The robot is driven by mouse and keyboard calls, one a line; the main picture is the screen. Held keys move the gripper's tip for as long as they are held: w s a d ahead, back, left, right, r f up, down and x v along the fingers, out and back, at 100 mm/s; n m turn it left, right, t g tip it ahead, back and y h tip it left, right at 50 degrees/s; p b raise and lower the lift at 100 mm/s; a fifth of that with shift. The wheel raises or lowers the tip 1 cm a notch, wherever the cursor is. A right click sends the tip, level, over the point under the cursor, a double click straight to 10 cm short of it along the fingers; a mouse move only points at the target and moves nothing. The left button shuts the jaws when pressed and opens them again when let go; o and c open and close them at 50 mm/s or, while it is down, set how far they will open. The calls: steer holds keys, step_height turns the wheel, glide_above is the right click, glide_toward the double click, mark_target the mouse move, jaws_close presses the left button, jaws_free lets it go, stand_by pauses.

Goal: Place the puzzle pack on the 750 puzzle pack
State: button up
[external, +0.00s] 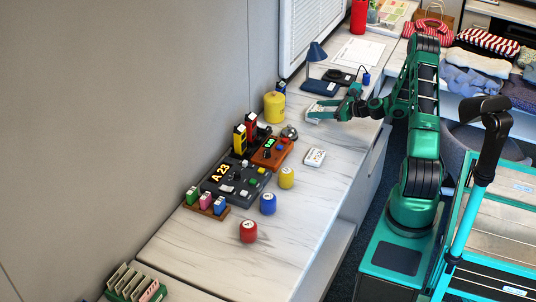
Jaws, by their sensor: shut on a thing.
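My gripper (322,111) is at the far half of the long counter, its fingers pointing left. It is shut on a small white pack (312,114), held at or just above the counter; I cannot tell if it touches. A second small white pack with dark print (315,158) lies flat on the counter, nearer the camera and apart from my gripper. The print on both packs is too small to read, so I cannot tell which is the 750 puzzle pack.
A yellow canister (274,107), a dark control panel (236,181) and an orange-brown device (271,152) line the wall side. Red (248,232), blue (268,204) and yellow (286,178) cylinders stand in front.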

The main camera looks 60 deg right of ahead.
steer(key=shift+f, duration=0.1)
steer(key=o, duration=1.1)
